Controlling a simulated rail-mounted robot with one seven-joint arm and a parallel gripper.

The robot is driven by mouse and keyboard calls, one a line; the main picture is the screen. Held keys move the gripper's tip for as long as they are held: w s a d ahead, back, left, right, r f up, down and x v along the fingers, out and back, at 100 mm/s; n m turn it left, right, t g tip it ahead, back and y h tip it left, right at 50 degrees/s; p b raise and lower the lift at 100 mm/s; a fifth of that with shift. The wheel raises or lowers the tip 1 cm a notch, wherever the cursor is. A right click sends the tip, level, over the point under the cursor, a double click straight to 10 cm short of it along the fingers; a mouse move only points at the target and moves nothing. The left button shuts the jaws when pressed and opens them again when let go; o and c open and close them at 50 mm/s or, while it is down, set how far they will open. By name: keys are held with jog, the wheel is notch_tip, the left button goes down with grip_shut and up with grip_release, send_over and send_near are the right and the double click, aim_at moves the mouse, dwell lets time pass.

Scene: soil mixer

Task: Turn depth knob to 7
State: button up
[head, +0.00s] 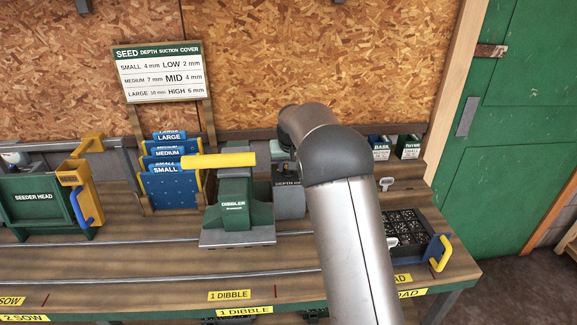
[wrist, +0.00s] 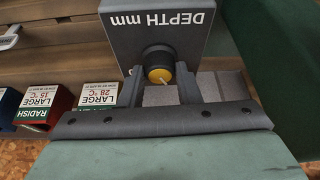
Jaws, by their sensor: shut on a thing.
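The depth knob (wrist: 160,74) is dark with a yellow face and a pale pointer line, and sits on the grey box marked DEPTH mm (wrist: 157,30) in the wrist view. My gripper (wrist: 160,86) is shut on the knob, one finger on each side. The number scale and the knob's setting cannot be read. In the head view the grey depth box (head: 290,205) is on the right side of the green dibbler (head: 234,210). My arm hides part of the box there, and the fingers are hard to make out.
A yellow lever (head: 218,160) sticks out left above the dibbler. Blue seed plates (head: 165,185) stand to its left, and the green seeder head (head: 36,205) is farther left. A black tray (head: 405,225) lies at the right.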

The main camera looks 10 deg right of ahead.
jog(key=m+h, duration=0.1)
jog(key=m, duration=0.3)
jog(key=shift+a+m+h, duration=0.15)
jog(key=shift+m+h, duration=0.25)
jog(key=shift+g, duration=0.3)
jog(key=o, duration=1)
jog(key=b+v, duration=0.1)
jog(key=v, duration=1.6)
jog(key=shift+a+r+b, duration=0.1)
jog(key=shift+r+b, duration=0.15)
jog(key=shift+b, duration=0.1)
